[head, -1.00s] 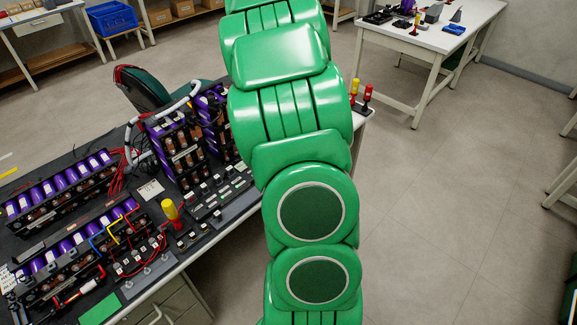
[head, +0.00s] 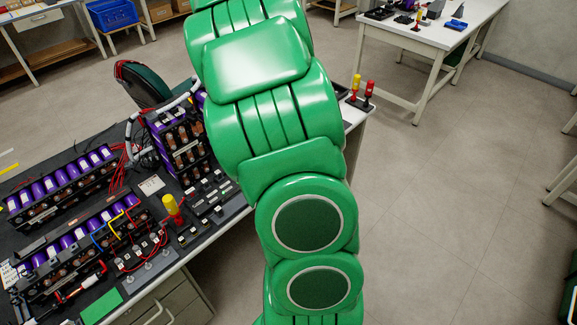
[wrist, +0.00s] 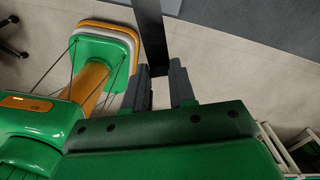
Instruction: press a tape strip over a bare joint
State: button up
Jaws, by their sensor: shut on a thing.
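My gripper (wrist: 162,74) shows in the wrist view with its two dark fingers close together on a flat black strip (wrist: 151,32). The strip runs from between the fingertips to the top edge of that view, over the floor. It is most likely the tape strip. In the head view my green arm hides the gripper and strip. Purple cell modules with copper parts stand on the dark bench: one at the left (head: 60,188), one nearer the front (head: 75,245), and a taller one (head: 180,145) partly behind my arm. I cannot tell which joint is bare.
A yellow-and-red tool (head: 173,208) stands near the bench's front edge. Red and yellow handled tools (head: 362,92) stand at its right end. A green card (head: 101,307) lies in front. A white table (head: 425,35) stands at the back right. The floor (head: 440,210) at right is clear.

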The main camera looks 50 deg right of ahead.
jog(key=w+a+r+n, duration=0.4)
jog(key=w+r+n, duration=0.35)
jog(key=w, duration=0.35)
jog(key=w+a+r+n, duration=0.3)
jog(key=w+r+n, duration=0.3)
jog(key=w+n, duration=0.3)
jog(key=w+a+r+n, duration=0.3)
jog(key=w+a+n, duration=0.3)
jog(key=a, duration=0.4)
jog(key=m, duration=0.9)
send_over(122, 191)
notch_tip(122, 191, down, 16)
jog(key=f, duration=0.1)
jog(key=shift+s+f, duration=0.1)
jog(key=shift+f, duration=3)
jog(key=shift+f, duration=0.3)
jog(key=o, duration=0.8)
